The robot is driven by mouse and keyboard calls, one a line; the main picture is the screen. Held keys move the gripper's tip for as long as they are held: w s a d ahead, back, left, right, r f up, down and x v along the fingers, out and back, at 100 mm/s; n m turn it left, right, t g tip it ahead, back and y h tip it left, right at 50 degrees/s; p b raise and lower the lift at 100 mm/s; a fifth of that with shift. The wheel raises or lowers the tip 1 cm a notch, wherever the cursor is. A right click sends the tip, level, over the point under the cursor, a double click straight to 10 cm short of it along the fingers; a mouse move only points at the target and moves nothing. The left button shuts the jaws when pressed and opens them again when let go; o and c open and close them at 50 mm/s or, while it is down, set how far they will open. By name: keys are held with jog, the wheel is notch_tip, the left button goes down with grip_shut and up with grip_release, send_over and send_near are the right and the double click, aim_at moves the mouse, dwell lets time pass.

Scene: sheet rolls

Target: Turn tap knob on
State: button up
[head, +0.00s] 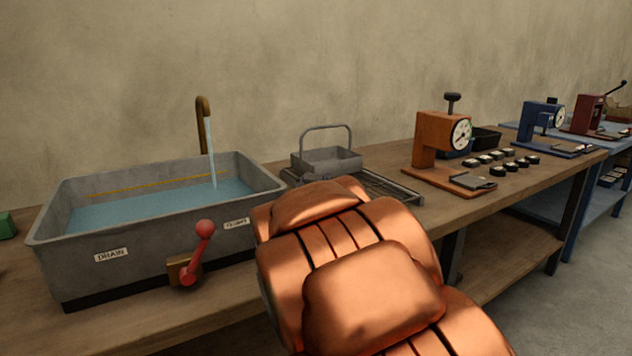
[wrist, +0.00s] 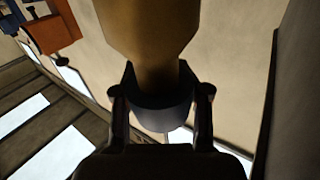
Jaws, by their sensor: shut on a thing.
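A grey basin (head: 62,232) of blue water stands on the bench in the head view. A brown curved spout (head: 203,128) rises behind it, and a pale blue stream of water (head: 212,160) runs from it into the basin. A red lever (head: 204,240) is on the basin's front, beside a "DRAIN" label. In the wrist view, my gripper (wrist: 160,93) is shut on a dark round knob (wrist: 160,115) below a brownish tapered body (wrist: 150,35), with one finger on each side. My arm hides the gripper and this knob in the head view.
A grey wire-handled basket (head: 325,160) stands on a rack right of the basin. An orange dial press (head: 430,140), several small dark round pieces and a blue press (head: 540,122) stand farther right. The wall is close behind the bench.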

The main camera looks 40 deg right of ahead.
jog(key=o, duration=0.9)
jog(key=shift+a, duration=0.1)
jog(key=shift+s, duration=0.1)
jog(key=shift+v, duration=3.75)
